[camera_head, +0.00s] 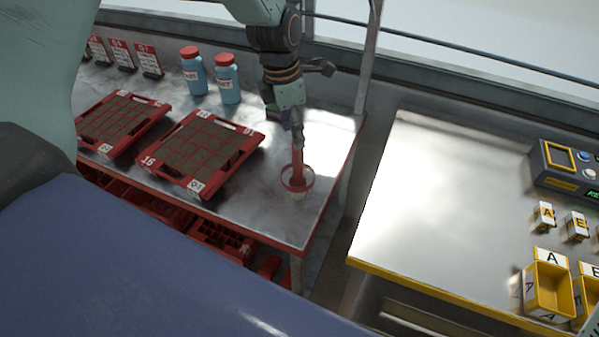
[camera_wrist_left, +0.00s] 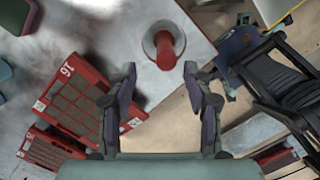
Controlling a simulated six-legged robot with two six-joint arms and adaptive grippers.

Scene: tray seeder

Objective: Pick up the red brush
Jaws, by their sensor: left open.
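The red brush (camera_head: 298,158) stands upright in a small round holder (camera_head: 297,186) with a red rim, near the right end of the metal bench. In the left wrist view, the brush (camera_wrist_left: 166,48) is seen nearly end-on, with the pale round holder around its base. My left gripper (camera_head: 297,132) is above the brush, pointing down. In the left wrist view, the two fingers of my left gripper (camera_wrist_left: 160,72) are spread apart with nothing between their tips. The brush lies just beyond them, centred between the fingers. My right gripper is not seen.
Two red seed trays (camera_head: 160,178) (camera_head: 88,142) lie left of the brush. Two blue bottles (camera_head: 229,84) (camera_head: 194,76) with red caps and several label cards stand behind. A yellow-edged table (camera_head: 430,190) with yellow bins (camera_head: 547,290) is at right, across a gap.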

